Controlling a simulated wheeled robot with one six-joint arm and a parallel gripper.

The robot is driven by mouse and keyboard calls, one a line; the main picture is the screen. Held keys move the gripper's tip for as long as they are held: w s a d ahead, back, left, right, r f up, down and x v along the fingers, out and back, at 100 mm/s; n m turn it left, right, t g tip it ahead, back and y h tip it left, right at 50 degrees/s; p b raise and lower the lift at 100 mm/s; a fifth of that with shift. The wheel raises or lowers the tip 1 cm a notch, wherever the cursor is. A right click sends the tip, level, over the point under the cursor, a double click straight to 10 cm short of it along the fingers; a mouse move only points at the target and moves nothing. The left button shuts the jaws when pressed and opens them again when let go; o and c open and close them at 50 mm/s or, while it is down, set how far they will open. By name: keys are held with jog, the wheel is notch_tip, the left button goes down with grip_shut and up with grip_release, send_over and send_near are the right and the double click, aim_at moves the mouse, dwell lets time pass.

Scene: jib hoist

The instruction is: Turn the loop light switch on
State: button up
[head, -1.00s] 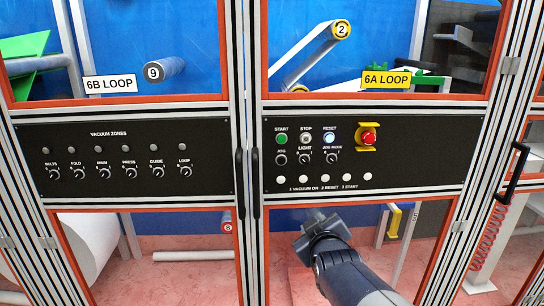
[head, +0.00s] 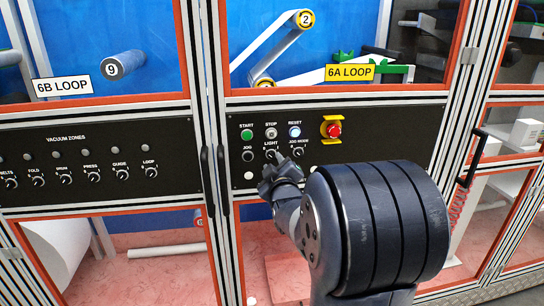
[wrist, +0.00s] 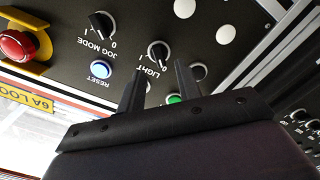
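The light switch (wrist: 158,52) is a small black rotary knob on the black control panel, beside its upside-down LIGHT label in the wrist view. My gripper (wrist: 160,66) is open, with one finger on each side of the knob in that view. I cannot tell whether the fingers touch it. In the head view my gripper (head: 277,165) is just below the light switch (head: 271,155) and partly covers that area. The knob's exact pointer position is too small to tell.
The jog mode knob (wrist: 101,24) and lit reset button (wrist: 100,69) are close by. The red emergency stop (head: 333,130) sits in a yellow guard to the right. The green start button (head: 247,134) is at upper left. Black door handles (head: 222,180) stand left of the panel.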

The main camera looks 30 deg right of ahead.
aim_at(271, 157)
jog(key=shift+p+x, duration=0.4)
jog(key=shift+x, duration=1.2)
grip_shut()
